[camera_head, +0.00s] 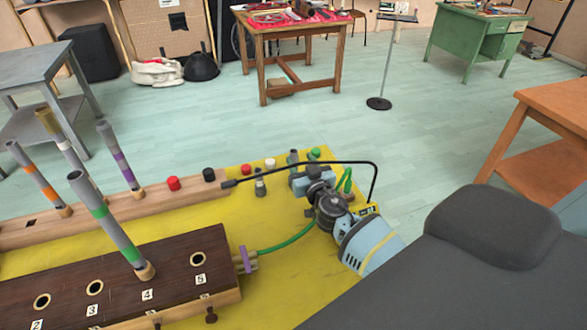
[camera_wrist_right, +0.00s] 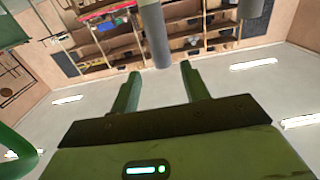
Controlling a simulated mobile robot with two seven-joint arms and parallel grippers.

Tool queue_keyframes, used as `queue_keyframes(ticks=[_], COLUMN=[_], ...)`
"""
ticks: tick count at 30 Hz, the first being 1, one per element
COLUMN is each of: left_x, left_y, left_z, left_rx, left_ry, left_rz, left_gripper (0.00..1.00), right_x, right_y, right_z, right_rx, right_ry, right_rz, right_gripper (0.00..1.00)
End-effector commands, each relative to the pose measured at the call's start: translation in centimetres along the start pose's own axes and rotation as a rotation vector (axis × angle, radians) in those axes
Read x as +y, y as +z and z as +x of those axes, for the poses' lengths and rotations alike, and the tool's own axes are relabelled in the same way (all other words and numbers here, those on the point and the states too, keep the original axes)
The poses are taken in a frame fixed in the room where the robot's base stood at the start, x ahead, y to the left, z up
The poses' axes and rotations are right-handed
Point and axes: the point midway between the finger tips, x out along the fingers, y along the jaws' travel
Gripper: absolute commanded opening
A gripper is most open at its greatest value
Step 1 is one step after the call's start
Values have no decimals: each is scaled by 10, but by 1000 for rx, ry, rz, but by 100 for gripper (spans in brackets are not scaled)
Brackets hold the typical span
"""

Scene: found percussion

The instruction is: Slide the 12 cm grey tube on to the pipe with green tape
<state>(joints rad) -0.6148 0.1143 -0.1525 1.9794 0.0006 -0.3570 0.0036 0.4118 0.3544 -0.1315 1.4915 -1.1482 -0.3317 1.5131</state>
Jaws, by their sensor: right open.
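The pipe with green tape (camera_head: 113,235) stands tilted in the dark wooden box at the hole marked 4, its upper end darker grey. My right gripper (camera_head: 302,181) is over the yellow surface, well to the right of that pipe. In the right wrist view its two fingers (camera_wrist_right: 160,71) are open and empty. A grey tube (camera_wrist_right: 161,48) with a lighter upper part in the picture ends just beyond the fingertips, between them and apparently untouched. A short upright grey piece (camera_head: 260,183) stands left of the gripper; I cannot tell whether it is that tube. My left gripper is not in view.
Pipes with orange tape (camera_head: 42,184) and purple tape (camera_head: 122,163) stand behind the box (camera_head: 185,285). A thin black bent rod (camera_head: 300,170) crosses above the yellow surface (camera_head: 215,215). Red, black and white caps line its back edge. A green hose (camera_head: 288,239) runs near my arm.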

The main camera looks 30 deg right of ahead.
Motion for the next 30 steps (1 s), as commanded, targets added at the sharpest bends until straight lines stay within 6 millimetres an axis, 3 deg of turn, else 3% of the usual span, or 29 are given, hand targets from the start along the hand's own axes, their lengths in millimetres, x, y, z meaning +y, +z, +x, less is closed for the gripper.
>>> queue_keyframes(ticks=[5, 18, 27, 30], left_x=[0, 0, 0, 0], left_y=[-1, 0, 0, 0], left_z=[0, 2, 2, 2], left_rx=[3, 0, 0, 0], left_ry=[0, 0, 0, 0], left_rz=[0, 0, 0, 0], left_gripper=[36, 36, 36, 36], right_x=[0, -4, -4, -4], right_y=[1, 6, 5, 5], right_z=[3, 48, 52, 52], right_rx=[-1, -1, -1, -1], right_ry=[0, 1, 0, 0], right_rz=[-2, -2, -2, -2], right_gripper=[46, 46, 46, 35])
